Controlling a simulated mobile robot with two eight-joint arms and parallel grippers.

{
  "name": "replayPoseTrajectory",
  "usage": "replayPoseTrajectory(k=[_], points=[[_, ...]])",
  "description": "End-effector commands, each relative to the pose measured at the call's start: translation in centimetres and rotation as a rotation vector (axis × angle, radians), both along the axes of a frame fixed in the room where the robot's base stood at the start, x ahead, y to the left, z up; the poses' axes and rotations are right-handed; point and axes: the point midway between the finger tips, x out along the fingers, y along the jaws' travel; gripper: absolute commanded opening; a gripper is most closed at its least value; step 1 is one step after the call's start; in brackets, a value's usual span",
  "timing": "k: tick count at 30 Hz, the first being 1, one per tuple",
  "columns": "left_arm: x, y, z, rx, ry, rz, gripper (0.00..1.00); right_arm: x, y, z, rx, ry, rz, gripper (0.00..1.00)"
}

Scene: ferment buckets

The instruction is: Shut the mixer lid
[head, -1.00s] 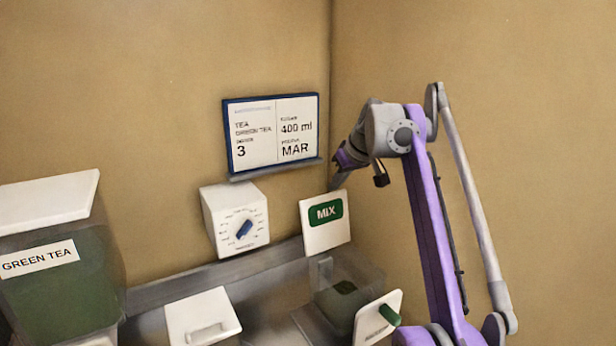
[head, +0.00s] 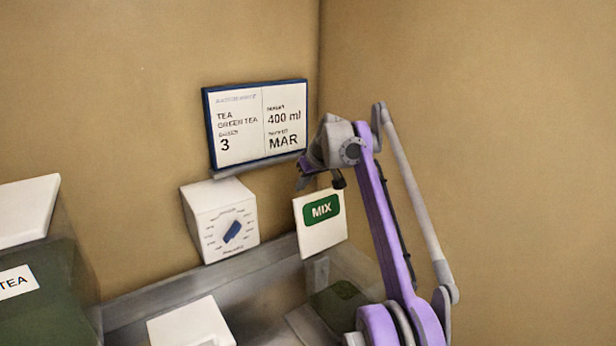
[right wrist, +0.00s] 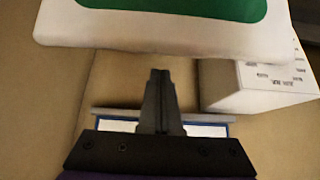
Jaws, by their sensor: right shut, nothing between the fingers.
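The mixer lid (head: 320,222) is a white panel with a green MIX label. It stands upright, open, at the back of the clear mixer box (head: 345,270), which has dark green contents low inside. My right arm hides part of the box. My right gripper (head: 304,183) is shut and empty, just above the lid's upper left edge. In the right wrist view the shut fingertips (right wrist: 158,75) point at the lid's edge (right wrist: 165,42), with a small apparent gap. I cannot tell the exact depth between them. My left gripper is not in view.
A white dial box (head: 222,222) stands left of the lid. A blue-framed sign (head: 256,120) hangs close behind the gripper. A green tea bin (head: 40,280) and a white-lidded container (head: 190,325) are at the left. The wall to the right is bare.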

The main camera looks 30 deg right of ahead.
Motion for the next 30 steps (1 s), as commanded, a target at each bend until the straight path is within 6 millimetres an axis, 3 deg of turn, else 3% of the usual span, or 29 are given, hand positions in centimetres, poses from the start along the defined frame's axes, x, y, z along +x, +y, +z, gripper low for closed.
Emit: replayPoseTrajectory(k=[1, 7, 30], points=[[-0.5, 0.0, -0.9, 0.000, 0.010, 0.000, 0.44, -1.4, -0.2, -0.2, 0.000, 0.005, -0.004, 0.00], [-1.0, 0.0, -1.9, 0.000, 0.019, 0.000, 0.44, -3.3, -0.3, 0.0, -0.001, 0.003, -0.003, 0.00], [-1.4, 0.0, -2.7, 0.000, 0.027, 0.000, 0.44, -5.0, -0.4, 0.4, 0.002, -0.034, -0.004, 0.00]])
